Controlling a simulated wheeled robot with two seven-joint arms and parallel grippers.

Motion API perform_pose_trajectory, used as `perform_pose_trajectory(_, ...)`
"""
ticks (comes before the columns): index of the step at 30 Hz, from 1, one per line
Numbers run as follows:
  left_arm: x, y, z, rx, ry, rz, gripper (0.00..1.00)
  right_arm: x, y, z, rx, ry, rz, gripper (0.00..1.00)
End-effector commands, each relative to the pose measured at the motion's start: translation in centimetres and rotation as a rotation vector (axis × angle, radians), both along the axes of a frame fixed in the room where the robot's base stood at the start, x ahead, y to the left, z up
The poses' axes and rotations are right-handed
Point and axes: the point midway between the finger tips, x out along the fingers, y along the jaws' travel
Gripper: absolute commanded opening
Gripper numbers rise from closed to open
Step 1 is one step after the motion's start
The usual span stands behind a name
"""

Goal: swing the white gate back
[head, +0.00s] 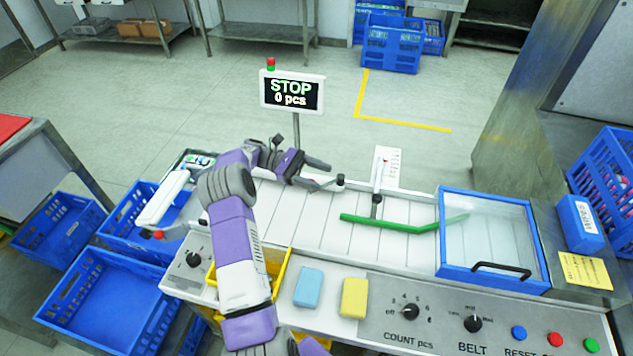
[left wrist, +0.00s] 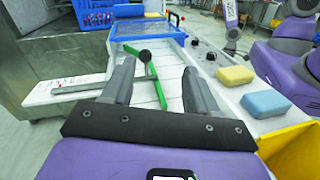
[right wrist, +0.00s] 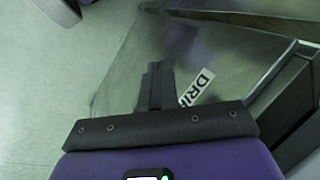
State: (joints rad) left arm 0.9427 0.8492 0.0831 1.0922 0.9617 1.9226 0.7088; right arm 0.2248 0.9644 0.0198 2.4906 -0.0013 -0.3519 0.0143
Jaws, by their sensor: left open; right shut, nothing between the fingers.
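A white flap (head: 163,198) with a red knob (head: 158,235) is at the left end of the belt. A thin white arm (head: 379,168) with a black knob (head: 376,198) stands at the belt's far edge, by a green bar (head: 390,223). I cannot tell which is the gate. My left gripper (head: 322,176) is open and empty over the belt's far side, left of the white arm. In the left wrist view a black knob (left wrist: 145,57) and the green bar (left wrist: 160,92) show between its fingers. My right gripper (right wrist: 155,85) is shut and empty; the head view does not show it.
A blue-framed clear cover (head: 490,240) spans the belt's right part. A blue sponge (head: 309,287) and a yellow sponge (head: 354,298) lie on the near ledge. A display reading STOP, 0 pcs (head: 292,93) stands behind. A labelled metal plate (right wrist: 215,60) is by my right gripper.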

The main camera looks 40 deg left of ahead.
Motion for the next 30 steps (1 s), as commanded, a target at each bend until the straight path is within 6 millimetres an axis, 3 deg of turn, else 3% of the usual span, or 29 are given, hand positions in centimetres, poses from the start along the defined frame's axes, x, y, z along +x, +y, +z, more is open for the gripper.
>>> perform_pose_trajectory(3, 0.0, 0.0, 2.7, 0.002, -0.003, -0.001, 0.58, 0.0, 0.0, 0.7, 0.0, 0.0, 0.0, 0.0)
perform_pose_trajectory(10, 0.0, 0.0, 5.5, 0.002, -0.002, -0.001, 0.58, 0.0, 0.0, 1.2, 0.0, 0.0, 0.0, 0.0)
perform_pose_trajectory(30, 0.0, 0.0, 6.0, 0.0, 0.0, 0.0, 0.58, 0.0, 0.0, 1.3, 0.0, 0.0, 0.0, 0.0)
